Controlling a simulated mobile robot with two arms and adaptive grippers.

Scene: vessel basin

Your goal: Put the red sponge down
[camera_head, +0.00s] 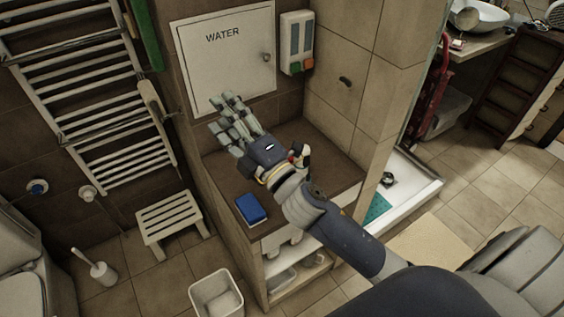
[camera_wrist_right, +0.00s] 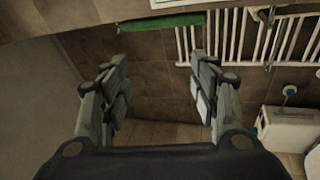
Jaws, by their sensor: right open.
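My right gripper (camera_head: 222,114) reaches over the brown counter (camera_head: 338,178) in the head view, its fingers pointing toward the wall below the WATER panel. In the right wrist view the gripper (camera_wrist_right: 158,62) has its two fingers wide apart with nothing between them. I cannot clearly make out the red sponge. A small red patch (camera_head: 291,158) shows beside the gripper's wrist, partly hidden, and I cannot tell what it belongs to. A blue sponge-like block (camera_head: 251,208) lies on the counter's front left part. My left gripper is not in view.
A white WATER panel (camera_head: 225,58) and a dispenser (camera_head: 297,43) are on the walls behind the counter. A white stool (camera_head: 174,218), a bin (camera_head: 216,294) and a towel rack (camera_head: 90,85) stand left. A tiled partition (camera_head: 372,60) bounds the right.

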